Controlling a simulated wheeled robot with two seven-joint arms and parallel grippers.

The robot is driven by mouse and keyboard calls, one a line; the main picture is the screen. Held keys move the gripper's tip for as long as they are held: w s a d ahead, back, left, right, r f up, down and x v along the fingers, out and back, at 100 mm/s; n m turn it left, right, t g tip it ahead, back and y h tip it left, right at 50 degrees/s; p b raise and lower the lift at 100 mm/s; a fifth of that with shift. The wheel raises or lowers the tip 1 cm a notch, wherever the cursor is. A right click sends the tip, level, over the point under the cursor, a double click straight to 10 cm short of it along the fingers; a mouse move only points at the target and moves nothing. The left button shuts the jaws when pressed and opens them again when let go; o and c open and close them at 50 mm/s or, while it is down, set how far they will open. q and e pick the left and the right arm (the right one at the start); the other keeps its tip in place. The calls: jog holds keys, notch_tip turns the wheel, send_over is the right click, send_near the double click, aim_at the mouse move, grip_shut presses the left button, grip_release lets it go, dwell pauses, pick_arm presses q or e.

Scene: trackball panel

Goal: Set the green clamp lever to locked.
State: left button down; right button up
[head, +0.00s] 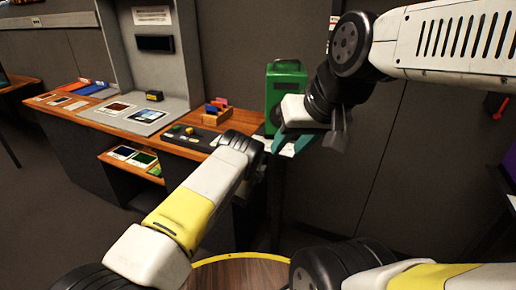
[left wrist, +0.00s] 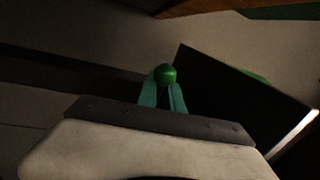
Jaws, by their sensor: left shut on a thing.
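In the left wrist view a round green knob (left wrist: 166,74), which looks like the end of the green clamp lever, sits between the teal fingertips of my left gripper (left wrist: 164,88). The gripper is shut on it. The lever's shaft and base are hidden, so I cannot tell its position. In the head view my left arm reaches toward the bench end, and its gripper and the lever are hidden there. My right gripper (head: 291,142) hangs in front of the green box, its teal fingers apart with nothing seen between them.
A green box with a handle (head: 286,75) stands at the right end of the wooden bench (head: 180,146). A dark panel with a yellow piece (head: 192,138) and a small wooden tray of coloured blocks (head: 215,117) are left of it. A round wooden table (head: 240,275) is near me.

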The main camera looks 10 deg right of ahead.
pick_arm(q)
jog(key=shift+m, duration=0.3)
jog(key=c, duration=1.5)
grip_release()
jog(key=shift+r, duration=0.1)
jog(key=v, duration=0.8)
